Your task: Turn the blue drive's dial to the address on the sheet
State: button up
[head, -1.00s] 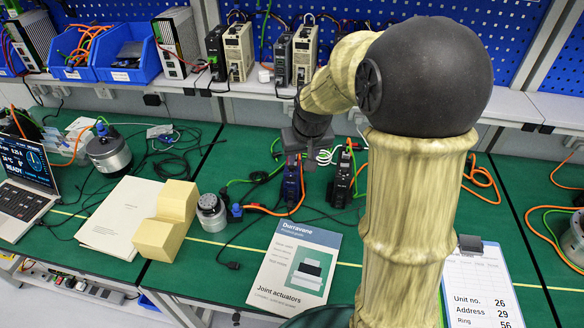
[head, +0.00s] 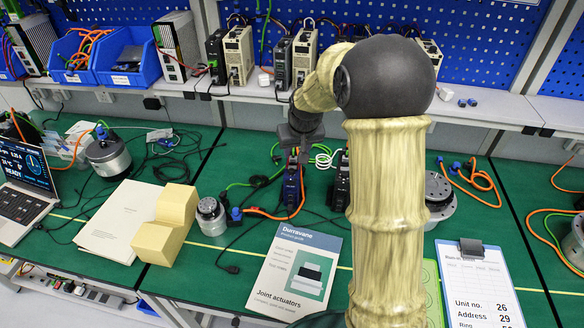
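The blue drive (head: 291,188) stands upright on the green bench, with orange and green cables by it. My gripper (head: 299,150) is just above the top of the blue drive, pointing down. Its fingertips are small and dark, so I cannot tell whether they are open or shut, or touching the drive. I cannot make out the dial. The sheet (head: 478,285) lies on a clipboard at the right and reads "Unit no. 26" and "Address 29"; the "Ring" line is cut off at the frame's lower edge.
A black drive (head: 341,185) stands close right of the blue one, partly behind my arm. A "Joint actuators" booklet (head: 295,270), yellow blocks (head: 166,228) and a round actuator (head: 210,214) lie in front and to the left. Another actuator (head: 439,197) is right of my arm. The shelf (head: 520,108) runs behind.

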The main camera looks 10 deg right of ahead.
aim_at(292, 171)
jog(key=p+x, duration=0.1)
jog(key=x, duration=1.1)
jog(key=shift+w+f, duration=0.1)
jog(key=shift+f, duration=0.35)
jog(key=shift+w, duration=0.1)
grip_shut()
